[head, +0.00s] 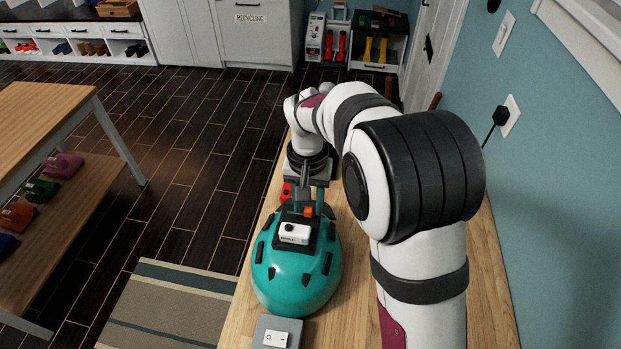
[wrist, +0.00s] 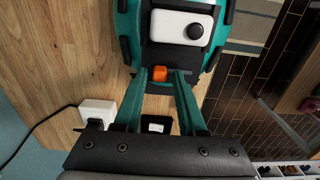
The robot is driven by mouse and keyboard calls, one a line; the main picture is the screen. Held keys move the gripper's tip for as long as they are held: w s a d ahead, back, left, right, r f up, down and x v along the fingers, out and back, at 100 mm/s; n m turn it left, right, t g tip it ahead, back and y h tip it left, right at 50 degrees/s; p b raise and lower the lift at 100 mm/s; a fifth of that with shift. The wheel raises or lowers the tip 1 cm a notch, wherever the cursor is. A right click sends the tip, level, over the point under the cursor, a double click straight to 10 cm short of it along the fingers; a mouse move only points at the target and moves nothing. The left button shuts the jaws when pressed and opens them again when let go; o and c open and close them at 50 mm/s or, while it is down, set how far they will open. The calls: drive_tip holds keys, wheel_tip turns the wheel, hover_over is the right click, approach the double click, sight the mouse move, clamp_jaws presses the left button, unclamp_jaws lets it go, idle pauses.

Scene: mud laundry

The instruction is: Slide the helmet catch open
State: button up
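A teal helmet (head: 297,285) lies on the wooden bench top, with a black plate (head: 308,237) on it. A white module (head: 295,233) with a dark round knob sits on the plate; it also shows in the wrist view (wrist: 175,27). The orange catch (head: 308,211) is at the plate's edge nearest my gripper, also seen in the wrist view (wrist: 159,73). My gripper (wrist: 160,72) is open, its two teal fingers on either side of the catch. Gaps show between catch and fingertips; contact with the helmet cannot be told.
A grey box with a white switch (head: 277,337) stands at the bench's near end. A red object (head: 287,191) is beside my gripper. A white box with a black cable (wrist: 97,113) lies on the bench. A blue wall (head: 535,190) bounds the right; open floor lies left.

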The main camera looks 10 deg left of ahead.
sight(308, 209)
wheel_tip(308, 209, up, 3)
drive_tip(key=shift+r, duration=0.1)
drive_tip(key=a, duration=0.3)
drive_tip(key=shift+a, duration=0.2)
drive_tip(key=d, duration=0.3)
drive_tip(key=shift+d, duration=0.35)
wheel_tip(308, 209, down, 2)
drive_tip(key=shift+a+f, duration=0.15)
drive_tip(key=shift+f, duration=0.5)
clamp_jaws()
